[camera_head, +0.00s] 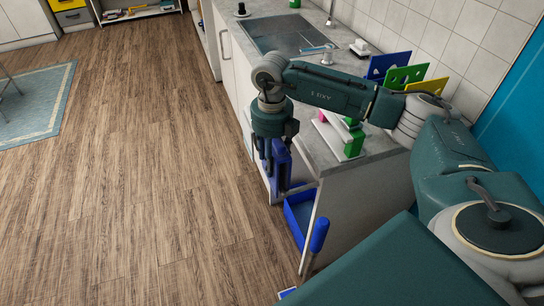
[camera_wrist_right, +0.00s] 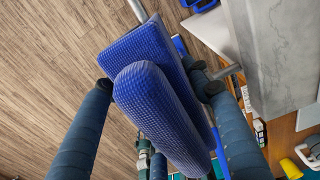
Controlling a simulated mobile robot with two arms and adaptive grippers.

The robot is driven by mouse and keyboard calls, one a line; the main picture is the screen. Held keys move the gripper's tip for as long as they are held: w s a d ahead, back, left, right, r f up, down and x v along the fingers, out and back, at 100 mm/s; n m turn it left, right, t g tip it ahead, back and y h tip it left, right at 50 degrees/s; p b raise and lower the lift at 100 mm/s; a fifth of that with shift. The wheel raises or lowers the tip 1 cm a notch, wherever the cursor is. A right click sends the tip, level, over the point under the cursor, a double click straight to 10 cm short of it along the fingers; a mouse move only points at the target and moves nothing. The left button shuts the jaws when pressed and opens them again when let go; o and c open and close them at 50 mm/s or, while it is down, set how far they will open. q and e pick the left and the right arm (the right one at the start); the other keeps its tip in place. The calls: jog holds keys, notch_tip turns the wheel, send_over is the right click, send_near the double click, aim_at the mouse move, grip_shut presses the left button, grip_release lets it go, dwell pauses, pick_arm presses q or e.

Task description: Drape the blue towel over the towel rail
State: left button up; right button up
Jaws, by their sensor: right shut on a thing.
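The blue towel (camera_wrist_right: 160,105) fills the middle of the right wrist view as a folded, waffle-textured bundle with two thick parts. My right gripper (camera_wrist_right: 155,87) has one finger on each side of it and is shut on it. In the head view the gripper (camera_head: 276,150) points down beside the counter front, with the towel (camera_head: 281,168) under it. Grey metal bar pieces of what looks like the towel rail (camera_wrist_right: 229,71) show beside the towel. Whether the towel lies over the bar or beside it, I cannot tell. My left gripper is not in view.
The counter (camera_head: 385,147) holds a sink (camera_head: 290,35), a green-and-white item (camera_head: 350,140) and upright coloured boards (camera_head: 405,75). A blue bin (camera_head: 298,215) and a blue-handled thing (camera_head: 319,235) are low by the counter's end.

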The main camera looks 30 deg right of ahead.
pick_arm(q)
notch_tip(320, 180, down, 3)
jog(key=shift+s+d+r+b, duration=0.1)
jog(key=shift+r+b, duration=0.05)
jog(key=shift+b, duration=1.05)
pick_arm(e)
jog(key=f, duration=0.4)
jog(key=shift+s+f, duration=0.1)
jog(key=shift+s, duration=0.1)
jog(key=shift+f, duration=0.15)
notch_tip(320, 180, down, 2)
jog(key=shift+s+f+b, duration=0.1)
jog(key=shift+b, duration=0.75)
jog(key=shift+f+b, duration=0.45)
jog(key=shift+f, duration=0.25)
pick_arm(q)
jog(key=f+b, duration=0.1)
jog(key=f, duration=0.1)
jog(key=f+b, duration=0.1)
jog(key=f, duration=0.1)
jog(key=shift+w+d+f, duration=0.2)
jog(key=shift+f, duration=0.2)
pick_arm(e)
notch_tip(320, 180, down, 3)
jog(key=shift+a+f, duration=0.1)
jog(key=shift+f, duration=0.1)
